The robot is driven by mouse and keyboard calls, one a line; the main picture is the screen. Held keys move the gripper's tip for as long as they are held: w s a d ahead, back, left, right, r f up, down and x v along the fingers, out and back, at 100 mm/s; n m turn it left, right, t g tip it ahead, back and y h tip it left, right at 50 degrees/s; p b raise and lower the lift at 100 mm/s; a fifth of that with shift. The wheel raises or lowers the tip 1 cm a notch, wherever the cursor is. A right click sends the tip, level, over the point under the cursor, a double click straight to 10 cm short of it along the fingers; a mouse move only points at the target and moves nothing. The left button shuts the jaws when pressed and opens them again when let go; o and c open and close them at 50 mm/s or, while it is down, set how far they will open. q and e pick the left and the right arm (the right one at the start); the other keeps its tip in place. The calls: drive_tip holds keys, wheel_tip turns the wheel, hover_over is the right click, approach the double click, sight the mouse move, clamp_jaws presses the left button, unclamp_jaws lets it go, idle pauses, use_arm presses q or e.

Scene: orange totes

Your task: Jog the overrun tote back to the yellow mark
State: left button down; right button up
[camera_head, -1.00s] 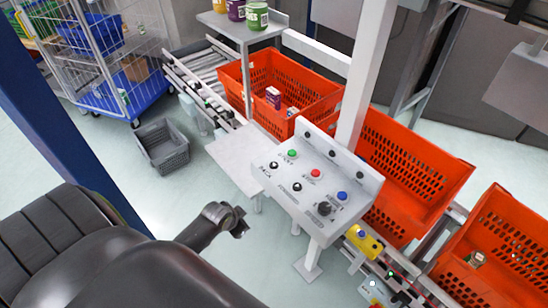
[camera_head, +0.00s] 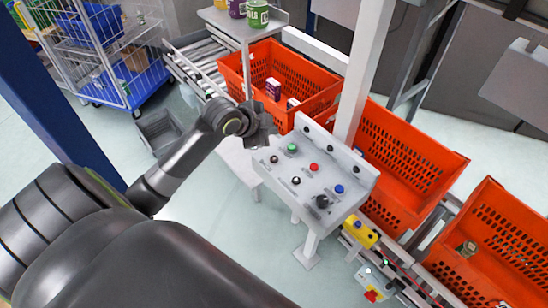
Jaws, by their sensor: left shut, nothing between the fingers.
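Three orange totes sit along the conveyor: a back-left tote (camera_head: 322,68) with small boxes inside, a middle tote (camera_head: 405,147) that looks empty, and a front-right tote (camera_head: 495,235) with a small item inside. I cannot tell which one has overrun. A grey control panel (camera_head: 318,181) carries a green button (camera_head: 292,148), a red button (camera_head: 314,167), a blue button (camera_head: 339,189) and dark knobs. My left gripper (camera_head: 262,136) is shut and empty, at the panel's far-left end; contact is unclear. My right gripper is out of view. No yellow mark is clearly visible.
A yellow box (camera_head: 360,232) is on the conveyor's near side. A white post (camera_head: 366,75) rises behind the panel. A shelf with cans (camera_head: 258,14) stands at the back. A grey crate (camera_head: 158,131) and wire cart (camera_head: 105,50) are at left.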

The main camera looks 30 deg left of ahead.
use_arm(q)
drive_tip(key=shift+f, duration=0.15)
drive_tip(key=b, duration=0.8)
hover_over(271, 161)
wheel_tip(271, 161, down, 7)
drive_tip(key=shift+f, duration=0.85)
drive_tip(key=shift+f, duration=0.1)
idle(0.9)
drive_tip(key=shift+f, duration=0.3)
